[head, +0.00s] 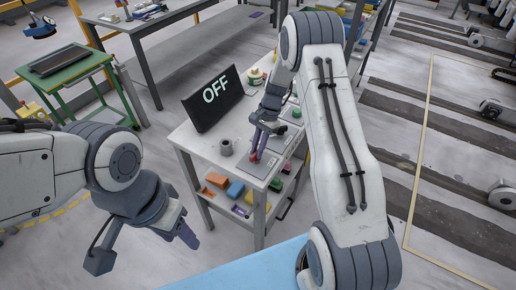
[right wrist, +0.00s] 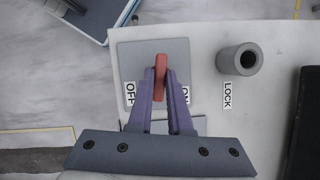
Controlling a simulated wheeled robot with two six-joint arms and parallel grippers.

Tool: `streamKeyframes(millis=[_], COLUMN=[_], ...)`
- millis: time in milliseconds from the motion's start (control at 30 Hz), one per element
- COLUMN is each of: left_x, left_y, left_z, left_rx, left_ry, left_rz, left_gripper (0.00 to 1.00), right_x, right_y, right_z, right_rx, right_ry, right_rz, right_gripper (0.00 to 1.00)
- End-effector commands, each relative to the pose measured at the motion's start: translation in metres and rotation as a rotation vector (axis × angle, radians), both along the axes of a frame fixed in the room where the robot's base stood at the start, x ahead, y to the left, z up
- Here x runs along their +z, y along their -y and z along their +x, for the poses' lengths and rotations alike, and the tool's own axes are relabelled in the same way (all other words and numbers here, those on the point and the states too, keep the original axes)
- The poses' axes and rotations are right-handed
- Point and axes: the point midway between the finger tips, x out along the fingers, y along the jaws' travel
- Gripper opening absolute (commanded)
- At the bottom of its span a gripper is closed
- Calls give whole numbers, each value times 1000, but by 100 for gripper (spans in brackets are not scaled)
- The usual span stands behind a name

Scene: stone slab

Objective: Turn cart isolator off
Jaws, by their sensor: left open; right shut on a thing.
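The red isolator handle (right wrist: 158,82) shows in the right wrist view on a grey plate (right wrist: 130,60) on the cart top. An OFF label (right wrist: 130,94) is left of it; an ON label (right wrist: 185,95) is right of it, partly covered by a finger. My right gripper (right wrist: 161,76) is shut on the handle, its two purple fingers on either side. In the head view the handle (head: 254,156) shows small below my right gripper (head: 262,140) on the white cart (head: 190,140). A dark display (head: 213,97) on the cart reads OFF. My left gripper (head: 143,247) is open and empty, left of the cart.
A grey hollow cylinder (right wrist: 240,59) stands right of the plate, near a LOCK label (right wrist: 227,96). Coloured bins (head: 235,189) fill the cart's lower shelf. A light blue surface (head: 245,270) lies at the front. A green table (head: 65,68) stands at the left back.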

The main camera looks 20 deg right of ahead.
Motion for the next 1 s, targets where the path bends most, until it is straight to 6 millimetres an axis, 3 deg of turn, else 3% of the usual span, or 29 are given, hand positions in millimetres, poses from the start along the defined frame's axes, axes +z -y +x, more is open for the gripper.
streamKeyframes(millis=[333, 900, 933, 1000], left_x=[1, 1, 1, 1], left_y=[0, 0, 0, 0], left_z=[0, 0, 0, 0], left_rx=[0, 0, 0, 0], left_ry=[0, 0, 0, 0], left_rz=[0, 0, 0, 0], left_gripper=[50, 50, 50, 50], right_x=[1, 1, 1, 1], right_y=[0, 0, 0, 0], right_z=[2, 2, 2, 2], right_rx=[153, 184, 184, 184], right_ry=[3, 3, 3, 4], right_rz=[-2, -2, -2, -1], right_gripper=[0, 0, 21, 48])
